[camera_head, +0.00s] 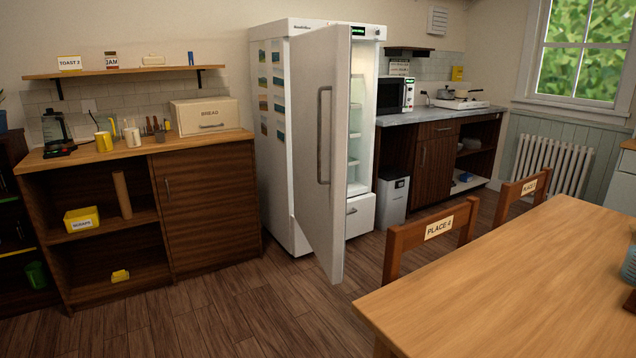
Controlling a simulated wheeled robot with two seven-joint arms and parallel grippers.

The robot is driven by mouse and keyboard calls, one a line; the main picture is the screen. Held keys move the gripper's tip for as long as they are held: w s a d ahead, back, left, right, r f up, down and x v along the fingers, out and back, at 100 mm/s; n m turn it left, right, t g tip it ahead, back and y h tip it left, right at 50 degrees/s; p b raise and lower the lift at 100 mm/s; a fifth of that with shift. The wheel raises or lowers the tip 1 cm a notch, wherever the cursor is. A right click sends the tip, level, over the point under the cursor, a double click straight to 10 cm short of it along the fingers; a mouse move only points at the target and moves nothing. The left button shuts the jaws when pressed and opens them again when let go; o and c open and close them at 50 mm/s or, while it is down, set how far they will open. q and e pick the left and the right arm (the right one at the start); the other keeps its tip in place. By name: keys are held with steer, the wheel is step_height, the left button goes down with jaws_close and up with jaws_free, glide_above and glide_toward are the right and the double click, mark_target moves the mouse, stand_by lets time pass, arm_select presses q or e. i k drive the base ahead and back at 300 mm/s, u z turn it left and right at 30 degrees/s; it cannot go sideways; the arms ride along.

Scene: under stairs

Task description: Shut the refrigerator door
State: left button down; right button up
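The white refrigerator (272,150) stands against the back wall in the middle of the head view. Its door (314,200) is open and swung out towards me, hinged on the left. A long vertical grey handle (324,135) is on the door's face. To the right of the door, lit shelves (358,140) and a lower drawer (360,213) show inside; the rest of the interior is hidden behind the door. Neither of my grippers is in view.
A wooden table (500,270) fills the lower right, with chairs (430,235) along its far side. A wooden cabinet (205,200) stands left of the refrigerator. A small white bin (394,198) stands to its right. The wood floor (220,310) in front is clear.

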mark_target(321, 58)
steer(key=u, duration=0.75)
steer(key=i, duration=2.85)
steer(key=z, duration=0.95)
